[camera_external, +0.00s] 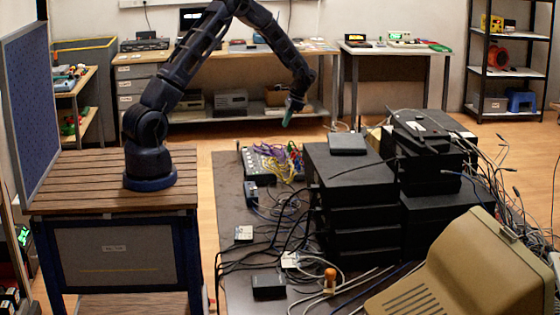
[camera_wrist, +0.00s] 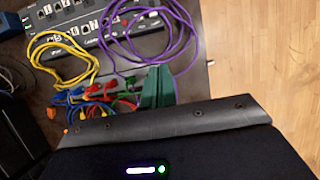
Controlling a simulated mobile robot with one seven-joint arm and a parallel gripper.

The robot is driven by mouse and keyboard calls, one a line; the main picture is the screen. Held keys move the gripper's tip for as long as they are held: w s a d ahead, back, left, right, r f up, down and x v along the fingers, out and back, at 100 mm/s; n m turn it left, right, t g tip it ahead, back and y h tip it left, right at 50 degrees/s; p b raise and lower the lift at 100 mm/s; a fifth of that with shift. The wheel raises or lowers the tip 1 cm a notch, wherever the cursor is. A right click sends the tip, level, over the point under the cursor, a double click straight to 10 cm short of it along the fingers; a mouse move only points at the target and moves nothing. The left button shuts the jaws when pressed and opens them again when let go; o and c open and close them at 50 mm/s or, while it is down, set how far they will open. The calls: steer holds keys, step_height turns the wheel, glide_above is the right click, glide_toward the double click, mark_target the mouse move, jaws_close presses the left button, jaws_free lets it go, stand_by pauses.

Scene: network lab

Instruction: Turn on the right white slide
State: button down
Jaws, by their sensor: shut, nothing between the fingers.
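Two small white boxes lie on the dark table in the external view, one further left (camera_external: 244,233) and one further right (camera_external: 291,260) among black cables. They are too small to tell whether either is a slide or how it is set. My gripper (camera_external: 290,113) has green fingers, points down and is in the air above the back of the dark table. In the wrist view the green fingers (camera_wrist: 157,88) are shut and empty, over coloured cables. Neither white box can be made out in the wrist view.
A stack of black boxes (camera_external: 352,215) stands right of the white boxes, with a beige monitor (camera_external: 470,275) in front. A cable-filled panel (camera_external: 268,163) is at the table's back; purple (camera_wrist: 180,30) and yellow cables (camera_wrist: 62,55) loop near my gripper. Open floor (camera_wrist: 265,60) lies right.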

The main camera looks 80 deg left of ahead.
steer(key=x, duration=0.9)
steer(key=shift+s+r, duration=0.2)
steer(key=shift+s, duration=0.95)
steer(key=shift+s+f, duration=0.1)
steer(key=shift+s, duration=0.65)
steer(key=shift+s, duration=1.15)
steer(key=w, duration=0.4)
steer(key=shift+w, duration=0.2)
steer(key=v, duration=1)
